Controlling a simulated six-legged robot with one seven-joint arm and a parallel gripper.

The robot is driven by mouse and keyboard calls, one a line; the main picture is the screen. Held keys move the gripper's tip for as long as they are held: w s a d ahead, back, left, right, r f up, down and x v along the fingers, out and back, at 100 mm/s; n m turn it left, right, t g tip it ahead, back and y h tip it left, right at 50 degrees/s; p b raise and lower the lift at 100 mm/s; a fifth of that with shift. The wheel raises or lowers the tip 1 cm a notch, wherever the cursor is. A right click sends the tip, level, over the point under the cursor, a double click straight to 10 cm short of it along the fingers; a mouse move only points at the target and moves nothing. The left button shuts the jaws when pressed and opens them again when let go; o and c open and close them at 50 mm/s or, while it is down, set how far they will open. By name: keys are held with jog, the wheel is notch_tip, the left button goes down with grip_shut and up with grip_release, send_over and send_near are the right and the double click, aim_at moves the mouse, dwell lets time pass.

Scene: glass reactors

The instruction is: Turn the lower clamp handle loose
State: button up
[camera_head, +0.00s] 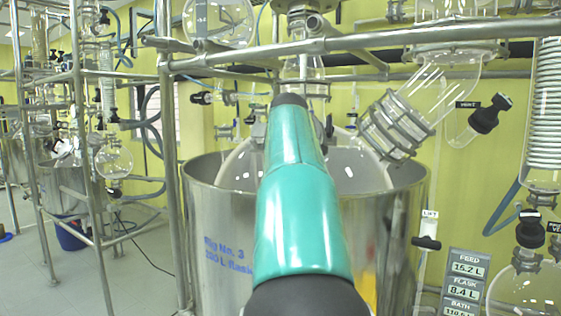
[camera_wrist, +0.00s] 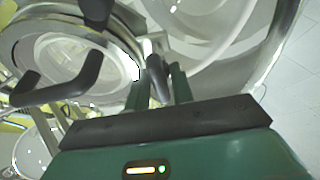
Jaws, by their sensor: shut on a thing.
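In the wrist view, my gripper (camera_wrist: 158,90) is shut on a dark, rounded clamp handle (camera_wrist: 156,78) that stands between its two green fingers. The handle sits at the right edge of a round metal clamp ring (camera_wrist: 122,42) around a glass flange. A bent black handle (camera_wrist: 62,88) crosses the ring's left side, apart from my fingers. Another black piece (camera_wrist: 96,12) shows at the top. In the head view, my teal arm covers the middle, and my gripper and the held handle are hidden behind it.
A large steel bath (camera_head: 215,230) stands around my arm in the head view, with a glass vessel in it. Metal frame rails (camera_head: 420,35) cross above. A clamped glass neck (camera_head: 395,125) and a black-handled vent valve (camera_head: 488,113) are at the right.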

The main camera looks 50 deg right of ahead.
jog(key=shift+d+f+n, duration=0.15)
jog(key=shift+n, duration=0.45)
jog(key=shift+s, duration=0.1)
jog(key=o, duration=0.7)
jog(key=shift+o, duration=0.2)
jog(key=shift+r, duration=0.25)
jog(key=v, duration=1.3)
jog(key=shift+r, duration=0.25)
jog(key=shift+s, duration=0.1)
